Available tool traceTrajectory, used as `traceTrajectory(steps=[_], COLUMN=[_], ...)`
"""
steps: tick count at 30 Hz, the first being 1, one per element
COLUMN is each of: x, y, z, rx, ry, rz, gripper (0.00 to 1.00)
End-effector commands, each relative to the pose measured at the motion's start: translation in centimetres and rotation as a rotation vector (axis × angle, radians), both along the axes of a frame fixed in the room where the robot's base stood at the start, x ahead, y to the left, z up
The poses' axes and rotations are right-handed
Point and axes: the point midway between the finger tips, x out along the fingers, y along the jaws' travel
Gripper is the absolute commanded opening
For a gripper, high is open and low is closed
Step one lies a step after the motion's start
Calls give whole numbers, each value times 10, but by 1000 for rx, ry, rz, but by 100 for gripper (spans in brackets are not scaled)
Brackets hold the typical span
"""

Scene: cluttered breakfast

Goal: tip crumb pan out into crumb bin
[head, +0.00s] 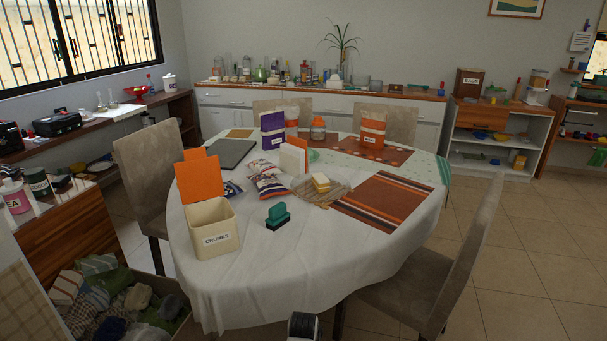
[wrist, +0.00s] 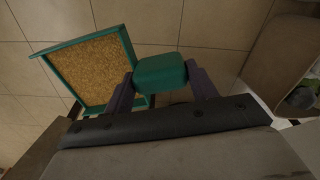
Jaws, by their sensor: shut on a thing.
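The crumb bin (head: 212,240) is a cream box labelled CRUMBS at the table's front left. Its orange lid (head: 199,178) stands open at the back. In the wrist view my gripper (wrist: 162,74) is shut on the teal block-like handle of the crumb pan. The pan's teal-rimmed tray (wrist: 92,70) lies to the left of the fingers, its inside covered with tan, grainy crumbs. Floor tiles show behind the pan, so it is not over the table. The pan cannot be made out in the head view.
The table (head: 262,292) has a white cloth, bare at the front. A teal and black brush-like thing (head: 277,216) stands right of the bin. Snack bags (head: 267,186) lie behind it. Chairs (head: 455,270) stand around the table. A crate of cloths (head: 120,300) is at the lower left.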

Motion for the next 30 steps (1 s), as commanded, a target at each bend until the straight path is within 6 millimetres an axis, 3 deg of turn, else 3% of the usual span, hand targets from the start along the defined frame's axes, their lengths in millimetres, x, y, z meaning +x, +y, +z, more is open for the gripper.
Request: traceTrajectory(steps=[3,9,30], x=[-18,-32,-33], y=[-1,-1,-1], z=[-21,-38,-39], rx=[-4,0,1], ry=[4,2,1], rz=[3,0,-2], gripper=[19,19,19])
